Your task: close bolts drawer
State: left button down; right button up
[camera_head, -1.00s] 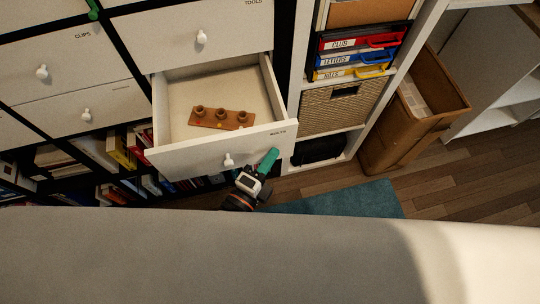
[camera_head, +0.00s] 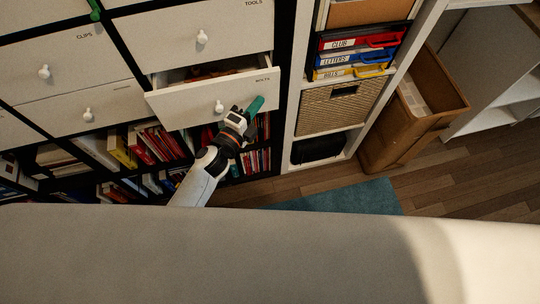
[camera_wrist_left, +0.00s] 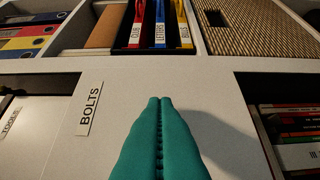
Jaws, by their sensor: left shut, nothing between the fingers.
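The bolts drawer (camera_head: 185,103) is pulled out a little way, with a narrow gap above its white front. A white knob (camera_head: 219,106) sits on the middle of the front. My left gripper (camera_head: 257,103), with green fingers, is shut and empty at the right part of the drawer front, near the BOLTS label. In the left wrist view the drawer front (camera_wrist_left: 110,80) and its BOLTS label (camera_wrist_left: 90,108) show beside the shut fingers (camera_wrist_left: 159,103). Whether the fingertips touch the front is hard to tell. Most of the drawer's inside is hidden. My right gripper is not in view.
The closed tools drawer (camera_head: 180,35) is above and the closed clips drawer (camera_head: 75,60) is to the left. Shelves of books (camera_head: 150,145) are below. A wicker box (camera_head: 335,108) and a brown bin (camera_head: 400,130) stand to the right.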

pick_arm(q)
jog(key=w, duration=0.2)
jog(key=w+a, duration=0.1)
jog(key=w, duration=0.1)
jog(key=w+a+b, duration=0.1)
jog(key=w, duration=0.1)
jog(key=shift+w, duration=0.4)
jog(key=shift+a+r, duration=0.1)
jog(key=shift+r, duration=0.05)
